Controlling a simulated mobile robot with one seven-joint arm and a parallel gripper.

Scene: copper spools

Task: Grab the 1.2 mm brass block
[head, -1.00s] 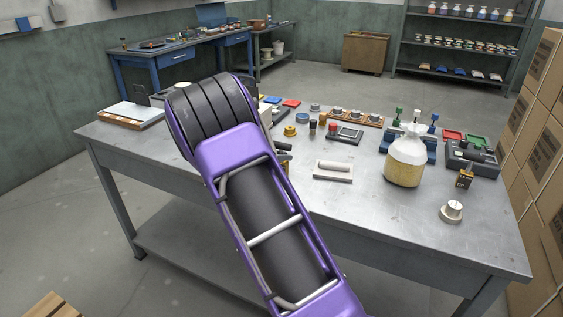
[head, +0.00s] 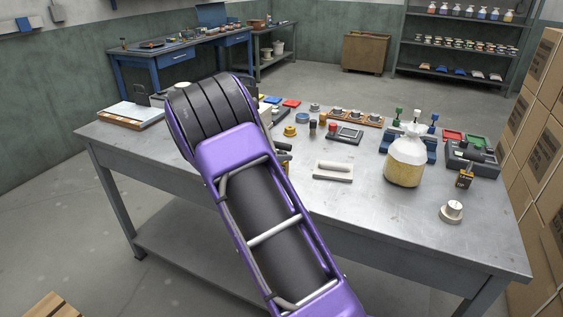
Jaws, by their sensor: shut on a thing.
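A small dark block with a brass-coloured face (head: 465,180) stands at the right of the table, in front of a dark device. A small yellow, brass-like piece (head: 290,131) sits just right of my arm. I cannot read any size marking, so I cannot tell which thing is the 1.2 mm brass block, or whether it is hidden behind my arm.
The grey metal table (head: 385,225) has free room at its front. Stacked cartons (head: 545,150) flank the right side.

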